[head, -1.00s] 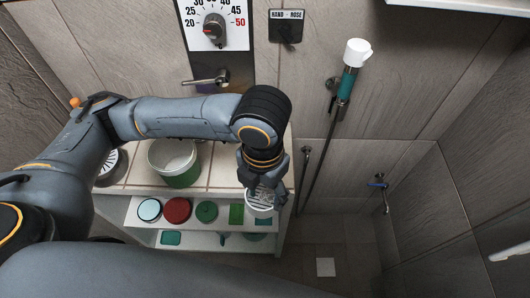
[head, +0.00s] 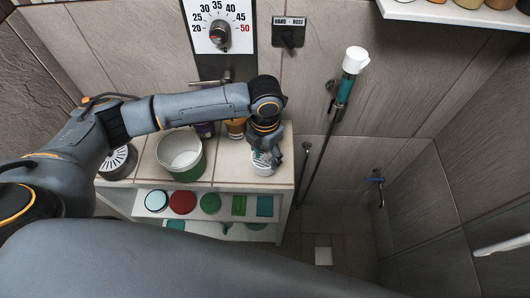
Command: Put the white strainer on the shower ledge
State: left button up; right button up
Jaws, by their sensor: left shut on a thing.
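The white strainer (head: 263,168), a small slotted piece, is at the right end of the tiled ledge (head: 228,174). My left gripper (head: 265,154) is above it, pointing down and shut on it. The strainer appears over the ledge top near its front edge. I cannot tell whether its underside touches the tiles. The fingers and wrist hide part of it. My right gripper is not in view.
A green and white bucket (head: 182,172) stands on the ledge, with a round slotted item (head: 117,163) further left. An orange-brown container (head: 236,129) stands behind. Shelves below hold red (head: 182,202) and green items. A hose handset (head: 350,75) hangs right.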

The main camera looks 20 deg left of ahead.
aim_at(265, 159)
pick_arm(q)
jog(key=shift+w+f, duration=0.15)
jog(key=shift+f, duration=0.1)
jog(key=f+p, duration=0.2)
jog(key=shift+w+a+f, duration=0.15)
jog(key=shift+w+f, duration=0.05)
jog(key=shift+f, duration=0.55)
jog(key=shift+f, duration=0.1)
jog(key=shift+f, duration=0.15)
jog(key=o, duration=1.1)
